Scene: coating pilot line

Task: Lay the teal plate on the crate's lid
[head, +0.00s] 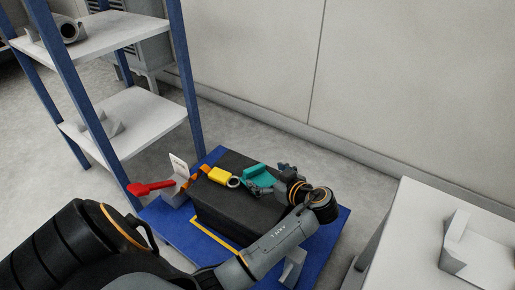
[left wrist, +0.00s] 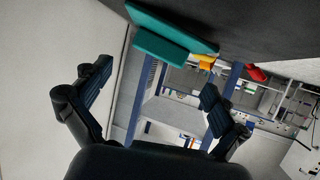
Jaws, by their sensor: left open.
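The teal plate (head: 259,174) lies on the lid of the dark crate (head: 237,208), towards its far right end. It looks bent, with a flat part and a raised part. My left gripper (head: 268,180) is beside the plate's near right side, partly covering it in the head view. In the left wrist view the open fingers (left wrist: 155,80) have nothing between them. The plate (left wrist: 165,36) shows beyond them against the dark lid (left wrist: 270,25), apart from the fingers. My right gripper is not in view.
A yellow object (head: 222,176) and an orange piece (head: 197,174) are beside the plate. A red-handled object (head: 150,188) and a white card (head: 179,165) stand left of the crate. The crate stands on a blue base (head: 160,222). A shelf rack (head: 120,32) is left; a white table (head: 420,215) is right.

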